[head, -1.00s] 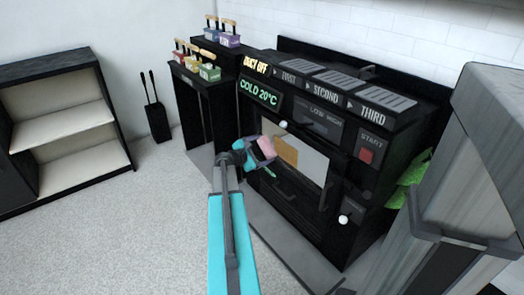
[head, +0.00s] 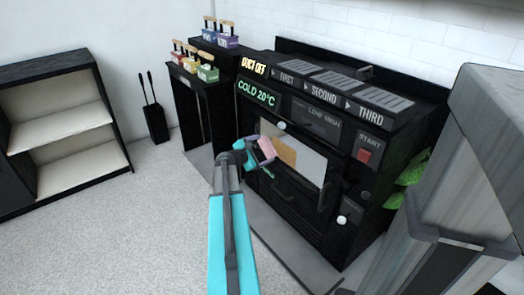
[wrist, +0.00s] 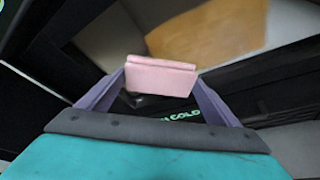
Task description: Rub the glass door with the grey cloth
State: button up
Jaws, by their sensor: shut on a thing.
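My gripper (head: 262,152) is shut on a pink, folded, block-like piece (head: 268,148). It shows between the two purple fingers in the wrist view (wrist: 160,78). It looks pink, and I see no grey cloth. The glass door (head: 306,163) is a pale pane in the front of the black oven. A brown-orange patch (head: 285,153) shows at its left part, and the patch is also at the top of the wrist view (wrist: 215,25). The pink piece is in front of the glass's left edge and overlaps the patch in the head view. I cannot tell whether it touches.
The oven's control panel (head: 317,118) is above the glass, with a red START button (head: 365,155). A dark handle (head: 328,190) juts out by the glass's right side. A grey cabinet (head: 470,150) stands at the right. An empty shelf (head: 65,130) stands at the left.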

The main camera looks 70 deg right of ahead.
aim_at(270, 152)
jog(key=shift+s+d, duration=0.25)
jog(key=shift+d, duration=0.1)
dwell(0.3)
jog(key=shift+s+a, duration=0.95)
jog(key=shift+s, duration=0.4)
jog(key=shift+a, duration=0.1)
jog(key=shift+s+a, duration=0.4)
jog(key=shift+s, duration=0.35)
jog(key=shift+s+a, duration=0.35)
jog(key=shift+s, duration=0.4)
jog(key=shift+s, duration=0.15)
jog(key=shift+s+a, duration=1)
jog(key=shift+s, duration=0.2)
